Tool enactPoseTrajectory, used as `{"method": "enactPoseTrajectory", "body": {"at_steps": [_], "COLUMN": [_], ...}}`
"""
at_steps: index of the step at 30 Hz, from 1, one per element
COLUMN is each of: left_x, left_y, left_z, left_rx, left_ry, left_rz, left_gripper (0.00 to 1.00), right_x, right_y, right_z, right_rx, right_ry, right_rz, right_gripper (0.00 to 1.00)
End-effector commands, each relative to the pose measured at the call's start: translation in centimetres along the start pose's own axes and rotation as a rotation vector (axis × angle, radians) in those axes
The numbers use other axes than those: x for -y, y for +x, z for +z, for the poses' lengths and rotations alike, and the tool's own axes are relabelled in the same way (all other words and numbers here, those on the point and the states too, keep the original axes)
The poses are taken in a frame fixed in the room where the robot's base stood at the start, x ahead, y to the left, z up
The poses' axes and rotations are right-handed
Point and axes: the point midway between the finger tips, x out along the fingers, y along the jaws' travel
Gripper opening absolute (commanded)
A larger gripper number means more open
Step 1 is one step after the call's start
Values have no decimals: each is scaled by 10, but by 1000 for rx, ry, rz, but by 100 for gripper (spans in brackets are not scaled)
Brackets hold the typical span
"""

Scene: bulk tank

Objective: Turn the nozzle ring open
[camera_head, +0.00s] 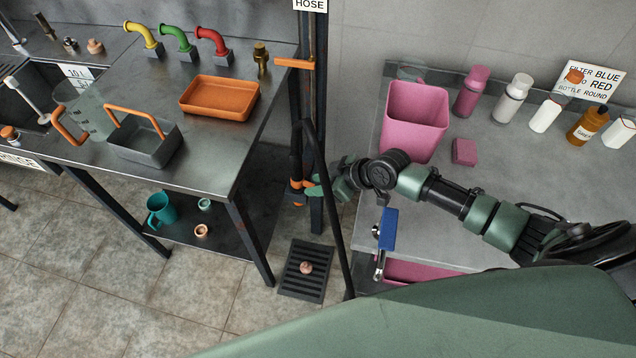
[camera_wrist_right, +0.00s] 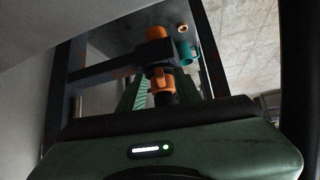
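The hose nozzle hangs by the dark post in the head view. It has an orange ring (camera_head: 298,186), partly hidden by my right gripper (camera_head: 313,189), which reaches in from the right at its height. In the right wrist view, the orange ring with its lug (camera_wrist_right: 162,79) and the orange tip (camera_wrist_right: 157,48) sit on a black nozzle body. The green fingers of my right gripper (camera_wrist_right: 163,95) stand on either side of the nozzle, with small gaps showing. Contact with the ring is not visible. My left gripper is not in view.
A black hose (camera_head: 330,195) runs down beside the right gripper. The post (camera_head: 318,130) carries an orange lever (camera_head: 294,63). On the right, a grey counter (camera_head: 455,215) holds a pink bin (camera_head: 413,120).

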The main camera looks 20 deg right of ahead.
Motion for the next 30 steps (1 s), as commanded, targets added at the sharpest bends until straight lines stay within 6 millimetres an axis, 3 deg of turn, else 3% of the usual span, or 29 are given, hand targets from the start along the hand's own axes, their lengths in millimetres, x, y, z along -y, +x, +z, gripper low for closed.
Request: {"method": "enactPoseTrajectory", "body": {"at_steps": [9, 21, 30], "left_x": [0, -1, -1], "left_y": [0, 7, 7], "left_z": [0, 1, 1], "left_rx": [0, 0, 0], "left_ry": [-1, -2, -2], "left_rz": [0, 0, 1], "left_gripper": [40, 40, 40], "right_x": [0, -1, 0], "right_y": [-4, -65, -78], "right_z": [1, 2, 0], "right_rx": [1, 2, 0], "right_ry": [0, -1, 0], "right_rz": [1, 1, 0], "right_gripper": [33, 33, 33]}}
